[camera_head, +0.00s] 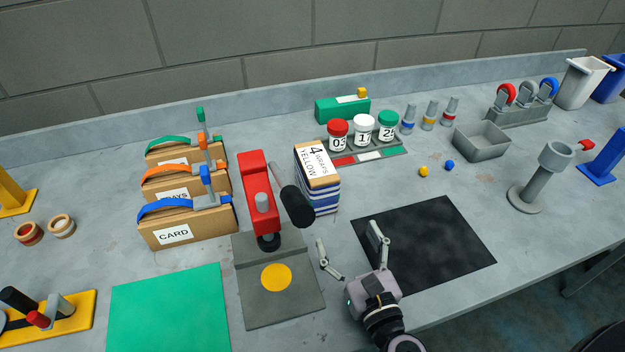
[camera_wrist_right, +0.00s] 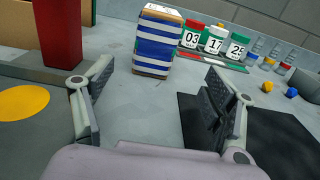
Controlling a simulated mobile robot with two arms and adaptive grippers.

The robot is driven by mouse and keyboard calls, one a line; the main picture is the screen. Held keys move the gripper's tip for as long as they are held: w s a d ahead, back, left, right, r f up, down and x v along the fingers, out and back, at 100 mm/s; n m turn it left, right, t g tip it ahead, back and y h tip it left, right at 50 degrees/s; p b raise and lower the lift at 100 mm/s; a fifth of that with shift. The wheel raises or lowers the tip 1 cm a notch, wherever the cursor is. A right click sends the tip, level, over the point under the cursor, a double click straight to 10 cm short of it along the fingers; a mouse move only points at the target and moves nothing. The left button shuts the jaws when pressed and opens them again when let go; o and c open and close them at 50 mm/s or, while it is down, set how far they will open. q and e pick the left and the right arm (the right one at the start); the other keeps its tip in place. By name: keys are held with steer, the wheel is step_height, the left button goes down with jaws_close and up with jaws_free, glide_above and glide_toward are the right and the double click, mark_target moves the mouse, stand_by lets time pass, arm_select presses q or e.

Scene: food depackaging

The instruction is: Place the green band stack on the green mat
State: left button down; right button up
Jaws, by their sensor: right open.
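The green mat (camera_head: 170,310) lies flat and bare at the front left of the bench. A brown cardboard block with a green band (camera_head: 170,143) stands at the back of a row of three, partly hidden by the orange-banded one. A striped blue-and-white stack (camera_head: 318,190) with a label reading "4 YELLOW" stands at mid-bench; it shows ahead in the right wrist view (camera_wrist_right: 157,45). My right gripper (camera_head: 349,236) is open and empty, between the grey plate and the black mat, in front of the striped stack. Its spread fingers (camera_wrist_right: 153,95) show in the right wrist view. My left gripper is out of view.
A red press (camera_head: 259,190) with a black roller and a grey plate (camera_head: 280,313) bearing a yellow disc stands left of my right gripper. A black mat (camera_head: 430,240) lies to its right. Numbered jars (camera_head: 363,133) stand behind. A grey post (camera_head: 540,180) stands right.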

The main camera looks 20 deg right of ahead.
mark_target(328, 197)
steer(key=w, duration=0.1)
steer(key=w+p, duration=0.1)
steer(key=w, duration=0.1)
steer(key=w+p, duration=0.1)
steer(key=w, duration=0.1)
steer(key=shift+a+r, duration=0.1)
steer(key=shift+r, duration=0.15)
steer(key=w, duration=0.2)
steer(key=w+p, duration=0.1)
steer(key=w, duration=0.2)
steer(key=w+p, duration=0.1)
steer(key=w, duration=0.1)
steer(key=shift+w+a+f, duration=0.15)
steer(key=shift+f, duration=0.2)
steer(key=shift+w+a+r+p, duration=0.1)
steer(key=shift+w+r+p, duration=0.05)
steer(key=shift+w+p, duration=0.25)
steer(key=w, duration=0.3)
steer(key=shift+w+a+p, duration=0.25)
steer(key=shift+w+p, duration=0.15)
steer(key=shift+w, duration=0.4)
steer(key=shift+s, duration=0.1)
steer(key=shift+c, duration=0.8)
steer(key=c, duration=1.5)
